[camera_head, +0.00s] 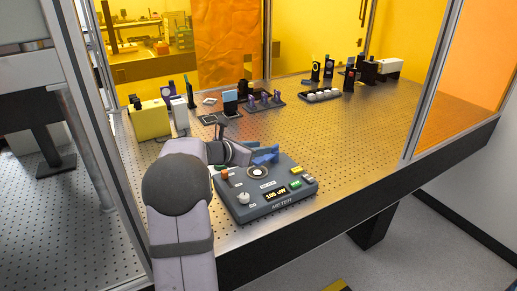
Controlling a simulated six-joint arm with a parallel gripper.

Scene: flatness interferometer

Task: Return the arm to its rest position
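My arm rises from the bottom of the head view, bends at a dark rounded joint and reaches right over the perforated optical table (345,140). My gripper (241,152) is at the end of the arm, just behind and above the grey meter box (265,190). Its fingers are too small and too covered by the wrist to tell open from shut. A blue piece (266,156) shows beside the wrist, at the meter's back edge; I cannot tell whether the gripper touches it. The meter has a round port, a knob, coloured buttons and a lit display.
A yellow box (149,119) stands behind my arm on the left. A rack of purple-topped parts (264,103), a black tray of white pieces (320,95) and mounted optics stand farther back. A metal frame post (436,75) rises at right. The table's right-front area is clear.

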